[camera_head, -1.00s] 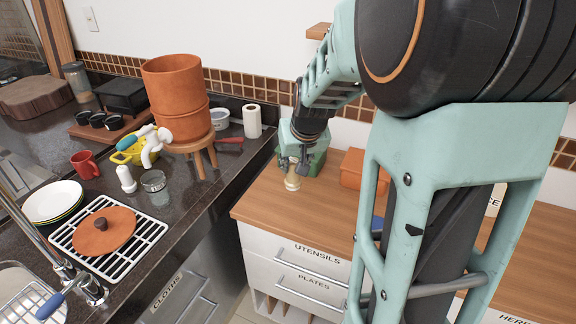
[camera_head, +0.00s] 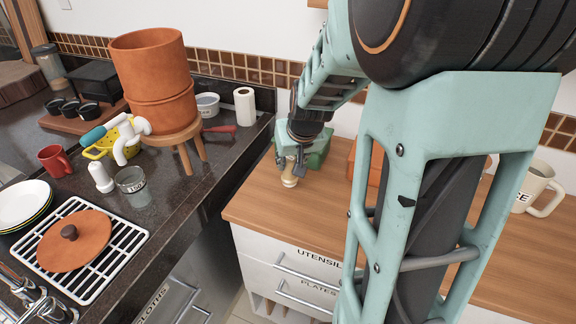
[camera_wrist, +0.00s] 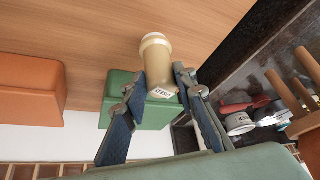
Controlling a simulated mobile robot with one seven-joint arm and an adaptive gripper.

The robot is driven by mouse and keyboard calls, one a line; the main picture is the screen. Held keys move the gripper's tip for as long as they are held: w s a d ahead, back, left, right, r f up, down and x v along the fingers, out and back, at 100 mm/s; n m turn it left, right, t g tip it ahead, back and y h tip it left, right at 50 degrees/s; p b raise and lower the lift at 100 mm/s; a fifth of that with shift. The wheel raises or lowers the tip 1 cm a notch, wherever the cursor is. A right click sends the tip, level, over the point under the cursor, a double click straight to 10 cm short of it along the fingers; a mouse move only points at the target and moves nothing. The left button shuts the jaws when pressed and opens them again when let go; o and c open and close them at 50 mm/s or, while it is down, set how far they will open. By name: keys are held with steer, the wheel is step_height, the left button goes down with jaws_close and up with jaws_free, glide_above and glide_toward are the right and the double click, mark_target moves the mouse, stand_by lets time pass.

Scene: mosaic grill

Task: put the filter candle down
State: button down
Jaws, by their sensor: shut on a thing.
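The filter candle (camera_wrist: 157,58) is a tan, rounded cylinder with a pale band and a small printed label. It also shows in the head view (camera_head: 289,179), low over the wooden counter top (camera_head: 262,205). My gripper (camera_wrist: 160,84) is shut on it, with one finger on each side. In the head view my gripper (camera_head: 292,165) points down near the counter's left end. The candle's lower end is at or just above the wood; I cannot tell whether it touches.
A green box (camera_wrist: 150,112) stands close behind the candle, and an orange box (camera_wrist: 30,90) stands to one side. Bare wood lies in front. At left, the dark counter (camera_head: 190,215) holds a clay filter (camera_head: 150,60) on a stool, a white candle-shaped piece (camera_head: 101,177) and a glass (camera_head: 132,187).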

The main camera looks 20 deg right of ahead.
mark_target(290, 171)
step_height(290, 171, down, 2)
steer(key=shift+f+b, duration=0.1)
steer(key=shift+b, duration=0.25)
steer(key=shift+f, duration=0.1)
steer(key=c, duration=1.6)
jaws_free()
